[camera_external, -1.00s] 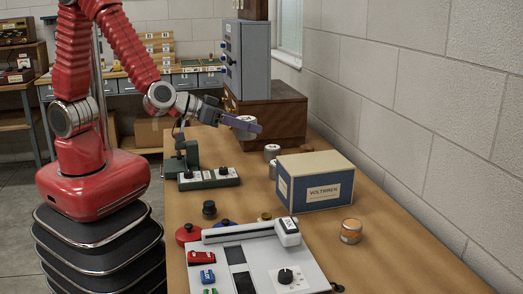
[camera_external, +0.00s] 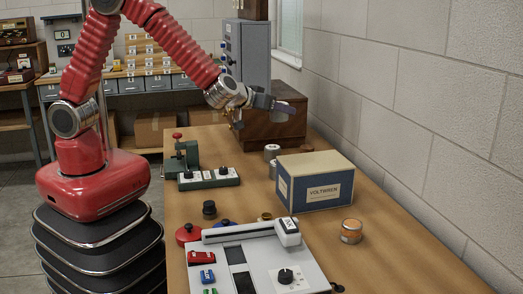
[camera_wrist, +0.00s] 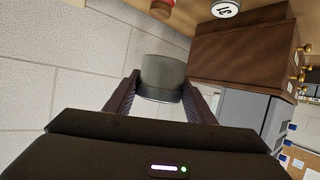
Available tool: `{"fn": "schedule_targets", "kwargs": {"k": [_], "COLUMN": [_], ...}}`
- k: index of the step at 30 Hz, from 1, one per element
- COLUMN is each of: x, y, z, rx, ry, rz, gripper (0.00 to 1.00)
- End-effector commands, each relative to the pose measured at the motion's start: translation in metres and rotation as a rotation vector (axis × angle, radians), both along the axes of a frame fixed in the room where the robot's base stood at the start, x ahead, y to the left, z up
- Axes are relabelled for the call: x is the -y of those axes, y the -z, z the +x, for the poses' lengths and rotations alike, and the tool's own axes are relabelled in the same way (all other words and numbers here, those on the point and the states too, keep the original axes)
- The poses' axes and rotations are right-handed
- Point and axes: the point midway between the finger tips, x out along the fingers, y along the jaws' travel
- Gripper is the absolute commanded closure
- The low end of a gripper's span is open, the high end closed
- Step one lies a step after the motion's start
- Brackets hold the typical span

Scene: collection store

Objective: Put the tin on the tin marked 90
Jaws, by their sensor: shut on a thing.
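My gripper (camera_external: 284,107) is raised beside the wooden cabinet, above the back of the bench. In the wrist view my gripper (camera_wrist: 160,98) is shut on a grey cylindrical tin (camera_wrist: 162,76). Two pale tins, one behind (camera_external: 271,152) and one in front (camera_external: 273,170), stand left of the cardboard box, the front one partly hidden. The wrist view shows a white lid (camera_wrist: 226,8) with upside-down marks, perhaps 15 or 51. I cannot read a 90 anywhere.
The Voltmren box (camera_external: 316,182) stands mid-bench. The wooden cabinet (camera_external: 272,124) and a grey panel box (camera_external: 247,62) are at the back. A grey control panel (camera_external: 262,262) and a green switch unit (camera_external: 208,179) occupy the front and left. The block wall (camera_external: 430,120) bounds the right.

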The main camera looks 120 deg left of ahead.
Motion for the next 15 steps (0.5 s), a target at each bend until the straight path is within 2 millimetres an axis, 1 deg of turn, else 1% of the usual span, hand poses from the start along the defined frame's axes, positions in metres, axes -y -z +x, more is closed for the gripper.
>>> {"fn": "schedule_targets", "kwargs": {"k": [3, 9, 15], "x": [-0.001, 0.000, 0.000], "y": [0.018, 0.043, 0.050], "z": [0.000, 0.000, 0.000], "rx": [-0.004, -0.002, 0.001], "ry": [-0.003, -0.002, 0.000], "rz": [-0.001, -0.001, 0.001], "gripper": [0.75, 0.75, 0.75]}}
